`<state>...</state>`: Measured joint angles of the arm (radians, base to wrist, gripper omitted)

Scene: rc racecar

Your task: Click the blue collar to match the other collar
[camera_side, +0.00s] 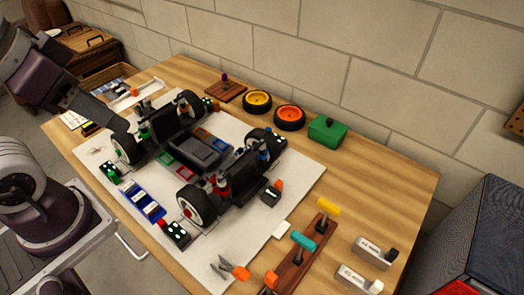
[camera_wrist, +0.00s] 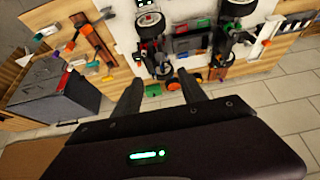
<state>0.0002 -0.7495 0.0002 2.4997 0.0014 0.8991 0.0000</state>
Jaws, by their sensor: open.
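The RC car chassis (camera_side: 205,150) sits on a white mat (camera_side: 250,225) on the wooden table. The blue collar (camera_side: 263,156) is on the shock at the car's far right corner, beside a wheel. A red collar (camera_side: 222,186) is on the near right shock, a green one (camera_side: 144,131) on the near left and an orange one (camera_side: 184,107) on the far left. The collars' exact settings are too small to read. My gripper (camera_wrist: 158,88) is open and empty, with its two dark fingers apart in the wrist view. It is away from the blue collar, toward the left in the side view.
Loose orange-rimmed wheels (camera_side: 289,117) and a green box (camera_side: 328,131) stand behind the car. A wooden tool rack (camera_side: 300,260) and pliers (camera_side: 232,269) lie at the front right. A dark cabinet (camera_side: 480,235) stands to the right. The table's right side has bare room.

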